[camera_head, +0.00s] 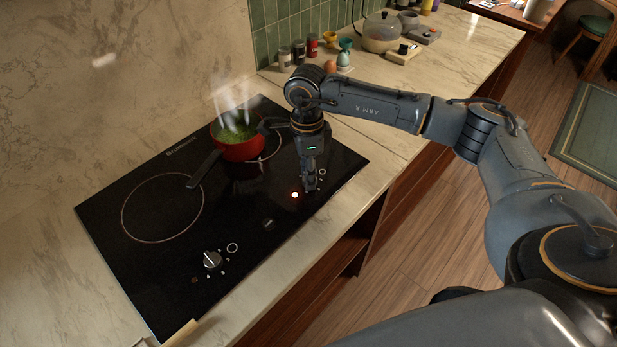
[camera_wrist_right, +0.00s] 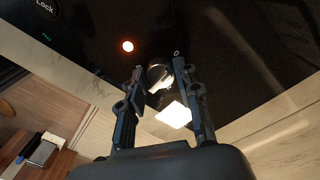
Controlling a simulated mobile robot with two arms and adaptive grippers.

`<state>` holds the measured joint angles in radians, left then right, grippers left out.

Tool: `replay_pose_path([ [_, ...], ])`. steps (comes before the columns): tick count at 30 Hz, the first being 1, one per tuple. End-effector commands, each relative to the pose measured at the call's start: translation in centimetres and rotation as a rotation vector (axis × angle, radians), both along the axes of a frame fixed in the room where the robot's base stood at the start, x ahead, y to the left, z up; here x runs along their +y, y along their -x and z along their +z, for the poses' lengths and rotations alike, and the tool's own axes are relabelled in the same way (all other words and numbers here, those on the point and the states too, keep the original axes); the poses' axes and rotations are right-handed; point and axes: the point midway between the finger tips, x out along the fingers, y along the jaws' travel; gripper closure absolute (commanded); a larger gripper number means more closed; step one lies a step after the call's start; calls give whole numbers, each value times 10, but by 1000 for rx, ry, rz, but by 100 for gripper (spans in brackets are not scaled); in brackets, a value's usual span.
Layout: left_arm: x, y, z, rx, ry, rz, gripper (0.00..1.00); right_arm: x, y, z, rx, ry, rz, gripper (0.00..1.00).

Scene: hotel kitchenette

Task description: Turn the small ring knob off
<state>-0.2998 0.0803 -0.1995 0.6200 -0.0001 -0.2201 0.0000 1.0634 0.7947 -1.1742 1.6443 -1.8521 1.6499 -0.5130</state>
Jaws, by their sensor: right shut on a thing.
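My right gripper (camera_head: 310,186) reaches down to the right part of the black cooktop (camera_head: 330,152). It is shut on the small ring knob, which its fingers mostly hide in the head view. In the right wrist view the silver knob (camera_wrist_right: 157,76) shows between the two fingers of the gripper (camera_wrist_right: 160,72). A small ring mark (camera_head: 323,172) is printed beside it. A red light (camera_head: 295,195) glows close by, and it also shows in the right wrist view (camera_wrist_right: 128,46). My left gripper is in neither view.
A steaming red pot (camera_head: 240,150) with green contents stands on the rear burner, close to my right wrist. A second knob (camera_head: 212,259) is at the front left beside a larger ring mark. Jars (camera_head: 299,51) and a lidded cooker (camera_head: 381,33) stand on the counter behind.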

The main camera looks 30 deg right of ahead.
Motion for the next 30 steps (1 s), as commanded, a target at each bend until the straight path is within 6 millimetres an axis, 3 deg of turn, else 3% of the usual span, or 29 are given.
replay_pose_path([
  [18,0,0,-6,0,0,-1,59,0,-1,1,-2,-1,45,99],
  [19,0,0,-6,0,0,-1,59,0,-1,1,-3,-2,45,65],
  [22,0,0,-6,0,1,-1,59,0,-1,1,-2,-1,44,45],
  [30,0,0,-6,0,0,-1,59,0,0,1,-1,0,44,45],
])
